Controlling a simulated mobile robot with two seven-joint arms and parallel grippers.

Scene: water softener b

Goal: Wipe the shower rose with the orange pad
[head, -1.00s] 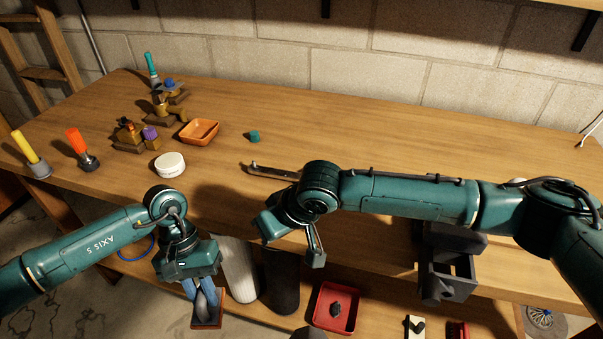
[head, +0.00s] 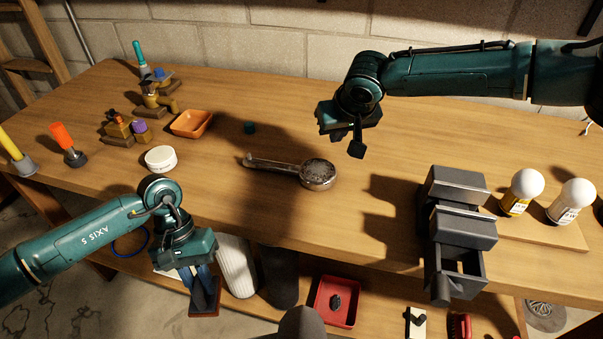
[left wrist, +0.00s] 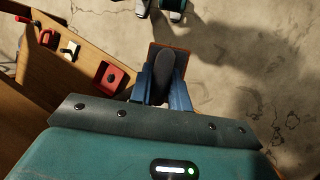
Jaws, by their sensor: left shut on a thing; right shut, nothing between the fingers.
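The shower rose (head: 318,174) lies on the bench, its round, dark-speckled metal head to the right and its handle pointing left. My left gripper (head: 204,284) is over the bench's front edge, left of the rose and apart from it. Its blue fingers are shut on the dark handle of the orange pad (head: 205,312), which hangs below them. The pad (left wrist: 182,54) also shows in the left wrist view, partly hidden by the fingers and handle. My right gripper (head: 355,148) is shut and empty above the bench, behind and right of the rose.
A dark vise (head: 460,205) stands right of the rose, with two white-topped bottles (head: 522,190) beyond it. A white round tub (head: 160,158), an orange tray (head: 191,123) and brass fittings are at the left. A lower shelf holds a red tray (head: 337,300). Bench around the rose is clear.

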